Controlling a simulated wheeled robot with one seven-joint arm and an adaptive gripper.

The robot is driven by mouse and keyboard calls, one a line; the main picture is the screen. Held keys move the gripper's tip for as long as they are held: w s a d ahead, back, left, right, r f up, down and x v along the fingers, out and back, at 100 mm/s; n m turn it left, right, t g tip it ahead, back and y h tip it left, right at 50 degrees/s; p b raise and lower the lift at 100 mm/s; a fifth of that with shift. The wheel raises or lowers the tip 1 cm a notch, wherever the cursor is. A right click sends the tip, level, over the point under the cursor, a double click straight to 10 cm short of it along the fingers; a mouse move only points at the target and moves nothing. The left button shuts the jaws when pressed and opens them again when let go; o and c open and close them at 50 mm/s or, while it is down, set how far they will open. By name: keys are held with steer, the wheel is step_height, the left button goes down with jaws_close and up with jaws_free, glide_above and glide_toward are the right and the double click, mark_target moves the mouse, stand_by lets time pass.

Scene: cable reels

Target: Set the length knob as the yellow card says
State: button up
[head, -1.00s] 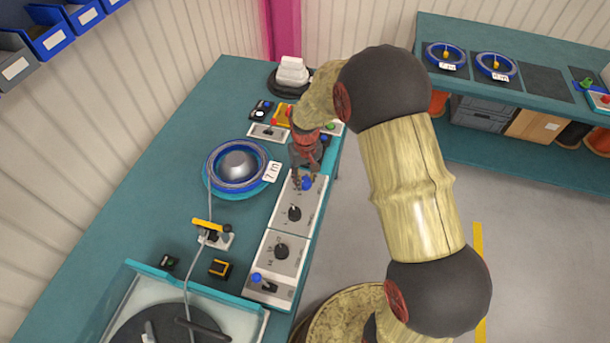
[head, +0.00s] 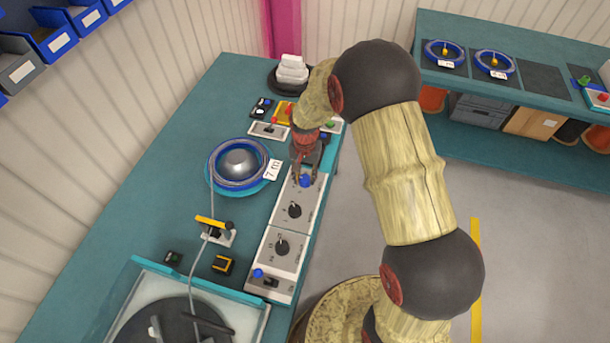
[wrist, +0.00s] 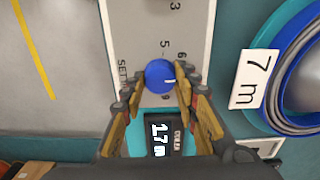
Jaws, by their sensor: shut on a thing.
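The length knob appears to be the blue round knob (wrist: 159,77) on a pale panel (wrist: 141,22). It also shows in the head view (head: 305,181). My gripper (wrist: 161,80) is shut on it, one finger on each side. In the wrist view its white pointer mark points right. Printed numbers, among them 3, 5 and 6, stand around it, some partly hidden by the fingers. A dark display (wrist: 160,137) between the fingers seems to read 17 m. A white tag (wrist: 254,78) beside the reel reads 7 m. I cannot make out a yellow card's text.
A blue cable reel (head: 212,172) lies left of the panel. A second bench (head: 450,150) with reels stands at the right, across open floor.

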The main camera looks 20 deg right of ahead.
mark_target(305, 178)
stand_by(0.4)
steer(key=o, duration=1.2)
steer(key=shift+c, duration=0.2)
step_height(305, 178, up, 12)
